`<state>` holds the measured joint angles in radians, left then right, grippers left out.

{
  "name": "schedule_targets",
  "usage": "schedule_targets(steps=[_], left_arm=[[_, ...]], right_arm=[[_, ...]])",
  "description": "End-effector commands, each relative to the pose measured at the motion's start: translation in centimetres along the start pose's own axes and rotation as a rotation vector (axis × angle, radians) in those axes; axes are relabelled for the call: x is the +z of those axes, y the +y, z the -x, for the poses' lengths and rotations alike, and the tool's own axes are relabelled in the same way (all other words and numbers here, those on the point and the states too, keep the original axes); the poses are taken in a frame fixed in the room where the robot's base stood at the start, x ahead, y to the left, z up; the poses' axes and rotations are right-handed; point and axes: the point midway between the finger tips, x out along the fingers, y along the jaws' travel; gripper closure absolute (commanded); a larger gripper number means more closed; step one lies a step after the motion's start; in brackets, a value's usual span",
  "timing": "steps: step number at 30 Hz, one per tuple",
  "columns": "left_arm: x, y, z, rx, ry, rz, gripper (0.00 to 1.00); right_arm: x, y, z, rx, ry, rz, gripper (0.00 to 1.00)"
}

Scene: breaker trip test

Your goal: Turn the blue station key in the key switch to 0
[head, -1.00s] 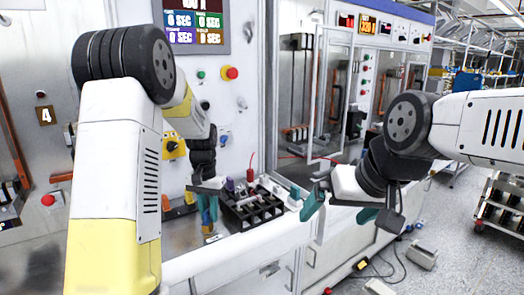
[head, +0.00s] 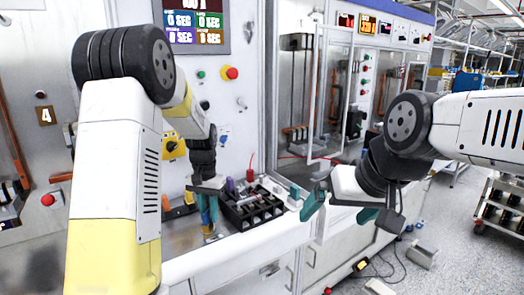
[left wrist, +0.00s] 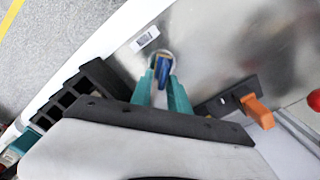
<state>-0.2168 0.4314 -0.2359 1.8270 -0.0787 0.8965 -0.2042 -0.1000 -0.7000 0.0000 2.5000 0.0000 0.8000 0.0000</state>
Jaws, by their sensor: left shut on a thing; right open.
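My left gripper (head: 208,222) points down at the metal worktop, left of a black tray. In the left wrist view its teal fingers (left wrist: 165,84) are shut on the blue key (left wrist: 163,69). A pale round ring (left wrist: 168,54) shows at the key's far end, close to the worktop; I cannot tell whether they touch. In the head view the fingers largely hide the key. A small round fitting with a blue mark (head: 223,140) is on the upright panel; I cannot tell if it is the key switch. My right gripper (head: 341,208) is open and empty.
The black compartment tray (head: 252,208) stands right of my left gripper. A barcode label (left wrist: 144,39) lies on the metal worktop (left wrist: 215,45). An orange-handled part (left wrist: 258,110) is nearby. A yellow switch box (head: 173,147) and a red button (head: 231,73) are on the panel.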

Motion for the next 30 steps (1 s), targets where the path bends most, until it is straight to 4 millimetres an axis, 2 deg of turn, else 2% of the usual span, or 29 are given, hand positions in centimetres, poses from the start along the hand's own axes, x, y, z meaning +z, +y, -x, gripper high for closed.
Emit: schedule_targets(steps=[14, 20, 30], left_arm=[[-0.03, -0.35, 0.12, -0.005, 0.003, 0.008, 1.00], [-0.02, -0.57, 0.14, -0.005, 0.004, 0.162, 1.00], [0.00, -0.75, 0.15, -0.005, 0.004, 0.232, 1.00]], right_arm=[[0.00, 0.00, 0.00, 0.000, 0.000, 0.000, 0.00], [0.00, 0.00, 0.00, 0.000, 0.000, 0.000, 0.00], [0.00, 0.00, 0.00, 0.000, 0.000, 0.000, 0.00]])
